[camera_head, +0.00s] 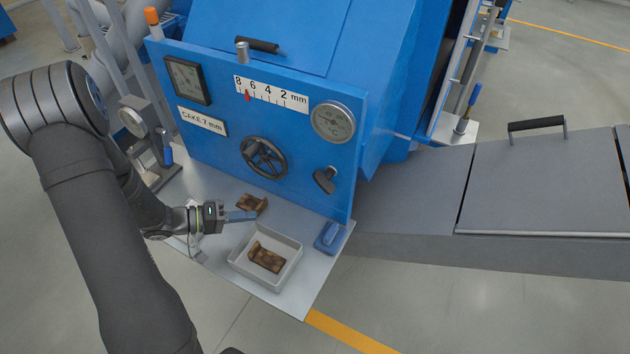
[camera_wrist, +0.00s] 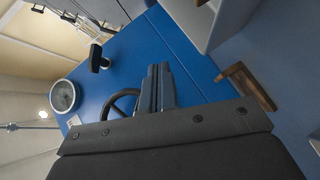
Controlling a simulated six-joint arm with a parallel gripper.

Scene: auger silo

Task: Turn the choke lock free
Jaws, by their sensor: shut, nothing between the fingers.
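A dark T-shaped handle (camera_head: 325,180), which looks like the choke lock, sticks out of the lower right of the blue panel (camera_head: 215,140). It also shows at the upper left of the wrist view (camera_wrist: 98,58), with nothing touching it. A black handwheel (camera_head: 263,157) sits left of it, partly hidden behind my fingers in the wrist view (camera_wrist: 124,101). My gripper (camera_head: 254,215) is shut and empty, low in front of the panel above the metal shelf. It is below and left of the T-handle, apart from it. In the wrist view the fingers (camera_wrist: 157,75) lie together.
A white tray (camera_head: 240,266) with a brown piece (camera_head: 266,258) stands on the shelf. Another brown piece (camera_head: 250,204) lies behind my gripper. A blue block (camera_head: 330,236) sits at the shelf's right. A scale (camera_head: 271,96) with a red pointer and a round gauge (camera_head: 333,121) are above.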

